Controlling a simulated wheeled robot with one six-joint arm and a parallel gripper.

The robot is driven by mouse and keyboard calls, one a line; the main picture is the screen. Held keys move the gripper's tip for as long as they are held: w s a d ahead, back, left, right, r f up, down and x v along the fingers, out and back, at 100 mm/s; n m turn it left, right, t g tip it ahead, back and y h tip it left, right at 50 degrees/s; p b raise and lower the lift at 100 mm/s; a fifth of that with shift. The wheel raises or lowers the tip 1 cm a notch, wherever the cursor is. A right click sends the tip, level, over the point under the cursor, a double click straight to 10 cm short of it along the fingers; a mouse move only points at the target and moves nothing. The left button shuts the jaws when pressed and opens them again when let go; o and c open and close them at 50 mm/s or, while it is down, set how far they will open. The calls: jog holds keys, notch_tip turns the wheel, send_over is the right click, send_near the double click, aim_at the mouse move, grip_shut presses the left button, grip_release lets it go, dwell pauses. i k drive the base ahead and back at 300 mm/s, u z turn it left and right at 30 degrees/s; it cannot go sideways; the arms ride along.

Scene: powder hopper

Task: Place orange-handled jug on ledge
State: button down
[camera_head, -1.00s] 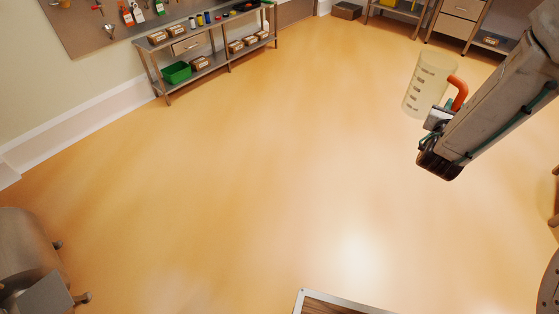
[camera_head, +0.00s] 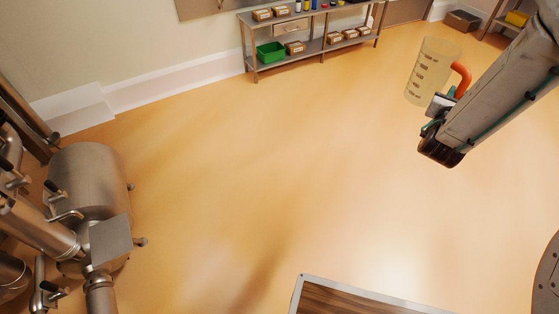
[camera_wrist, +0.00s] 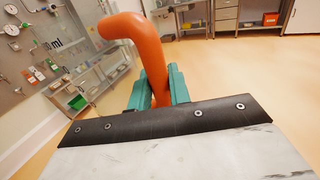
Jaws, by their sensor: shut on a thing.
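The orange-handled jug (camera_head: 430,72) is a clear, yellowish measuring jug with dark scale marks and an orange handle. It hangs upright in the air at the upper right of the head view. My gripper (camera_head: 440,104) is shut on its orange handle. In the wrist view the orange handle (camera_wrist: 135,42) stands between the green fingers of my gripper (camera_wrist: 158,90), and the jug's clear wall shows behind it to the left. The inside of the jug looks empty. I cannot make out the ledge for certain in these views.
Steel machinery with a drum (camera_head: 88,185) and pipes stands at the left. A metal shelf bench (camera_head: 310,50) with a green bin (camera_head: 271,53) and boxes lies along the far wall. A wooden surface with a metal rim (camera_head: 297,292) is at the bottom. The middle floor is clear.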

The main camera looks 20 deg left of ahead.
aim_at(114, 236)
jog(key=i, duration=0.95)
jog(key=u, duration=1.95)
